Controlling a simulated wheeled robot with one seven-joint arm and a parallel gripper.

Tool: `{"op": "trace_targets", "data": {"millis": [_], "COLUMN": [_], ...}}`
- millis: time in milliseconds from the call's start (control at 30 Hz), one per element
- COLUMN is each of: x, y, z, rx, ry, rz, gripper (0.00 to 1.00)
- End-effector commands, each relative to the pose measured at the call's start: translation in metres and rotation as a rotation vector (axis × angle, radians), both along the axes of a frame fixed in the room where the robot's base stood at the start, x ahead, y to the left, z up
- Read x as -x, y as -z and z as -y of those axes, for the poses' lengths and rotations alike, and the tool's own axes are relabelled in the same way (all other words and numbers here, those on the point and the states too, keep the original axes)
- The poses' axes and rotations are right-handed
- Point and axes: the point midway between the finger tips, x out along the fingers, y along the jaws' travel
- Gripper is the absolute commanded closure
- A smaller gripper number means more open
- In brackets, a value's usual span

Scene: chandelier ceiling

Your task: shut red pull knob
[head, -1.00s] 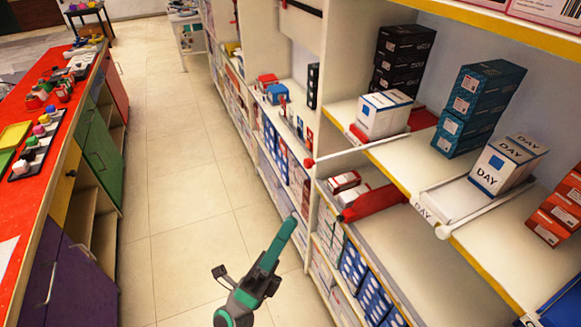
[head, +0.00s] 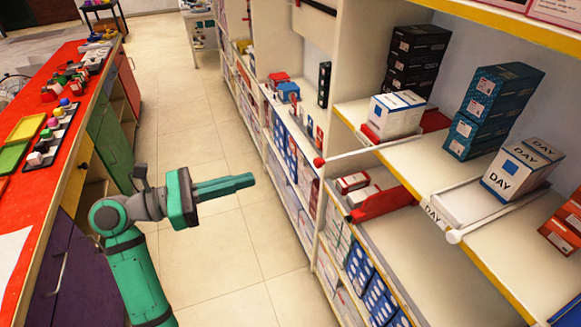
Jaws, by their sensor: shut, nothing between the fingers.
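The red pull knob (head: 319,162) is a small red ball at the front end of a pale rod (head: 350,155). The rod sticks out past the shelf edge from a red tray (head: 436,121), which carries a white and blue box (head: 396,114). My gripper (head: 250,180) is over the aisle, to the left of the knob and apart from it. Its green fingers are together, empty, and point right toward the shelves.
A white pull knob (head: 453,236) juts from the tray with the DAY box (head: 522,168). A lower red tray (head: 381,203) holds small boxes. A red-topped counter (head: 30,205) lines the left. The floor aisle (head: 200,140) is clear.

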Motion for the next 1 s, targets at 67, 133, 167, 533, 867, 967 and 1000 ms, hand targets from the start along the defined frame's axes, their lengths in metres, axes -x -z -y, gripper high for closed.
{"op": "trace_targets", "data": {"millis": [67,133,167,533,867,967,1000], "x": [-0.002,-0.004,-0.006,-0.031,-0.049,-0.051,-0.052], "y": [0.000,0.000,0.000,0.000,0.000,0.000,0.000], "z": [0.004,0.011,0.014,0.080,0.120,0.125,0.126], "rx": [-0.005,-0.004,-0.003,-0.002,0.000,-0.001,-0.001], "ry": [0.001,0.003,0.003,0.009,0.001,-0.001,-0.001], "rz": [0.000,-0.001,0.000,0.000,-0.001,-0.001,-0.001], "gripper": [1.00,1.00,1.00,1.00,1.00,1.00,1.00]}}
